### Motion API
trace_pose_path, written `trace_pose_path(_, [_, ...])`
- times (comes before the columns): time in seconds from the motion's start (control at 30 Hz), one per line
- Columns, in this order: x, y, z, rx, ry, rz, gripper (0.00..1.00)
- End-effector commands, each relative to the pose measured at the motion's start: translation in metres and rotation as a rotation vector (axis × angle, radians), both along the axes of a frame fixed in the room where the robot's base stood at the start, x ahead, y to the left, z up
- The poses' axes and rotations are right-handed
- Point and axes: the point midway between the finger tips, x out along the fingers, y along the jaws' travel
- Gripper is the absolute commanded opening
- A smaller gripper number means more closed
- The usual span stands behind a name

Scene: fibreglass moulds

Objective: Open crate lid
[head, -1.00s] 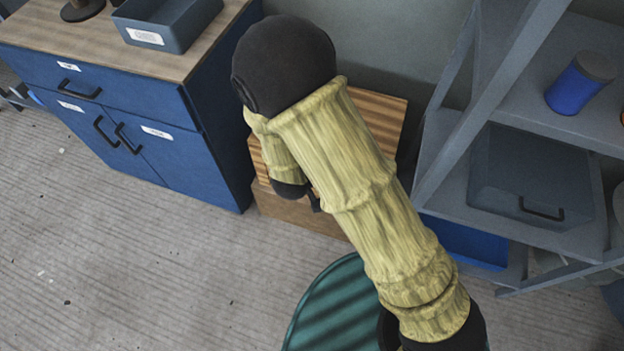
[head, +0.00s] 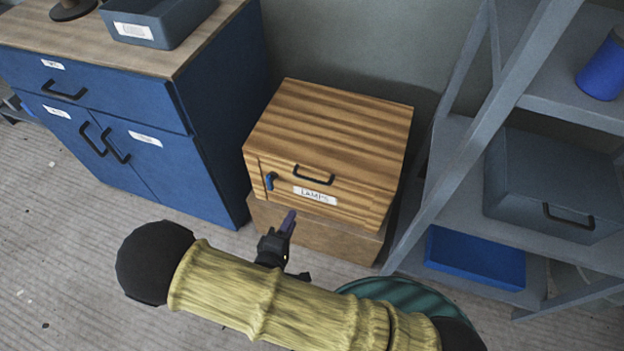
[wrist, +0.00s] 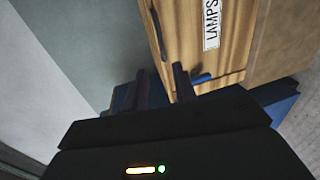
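The wooden crate (head: 330,120) has striped boards, a LAMPS label (head: 315,196) and a black handle (head: 314,175) on its front. A blue latch (head: 271,181) sits at the front's left side. The lid looks closed. My gripper (head: 288,221) is below and in front of the crate's front, near the latch side, and seems apart from it. In the wrist view my gripper (wrist: 163,85) shows two dark fingers with a gap between them and nothing held. The latch (wrist: 201,78) is close beside the right finger, and the handle (wrist: 157,35) is above.
The crate rests on a plain brown box (head: 340,239). A blue cabinet (head: 215,120) stands to the left. A grey shelf rack (head: 440,195) with a grey bin (head: 550,185) stands to the right. A teal round thing (head: 400,291) is at the bottom. Open floor lies at left.

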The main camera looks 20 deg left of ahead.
Motion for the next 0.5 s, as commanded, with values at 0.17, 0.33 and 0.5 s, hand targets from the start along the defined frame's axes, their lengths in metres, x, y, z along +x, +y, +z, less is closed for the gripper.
trace_pose_path(0.17, [0.017, -0.002, -0.004, 0.000, -0.001, -0.003, 0.28])
trace_pose_path(0.33, [0.044, -0.004, -0.011, 0.001, -0.001, -0.004, 0.28])
trace_pose_path(0.5, [0.074, -0.006, -0.017, 0.002, 0.000, -0.005, 0.28])
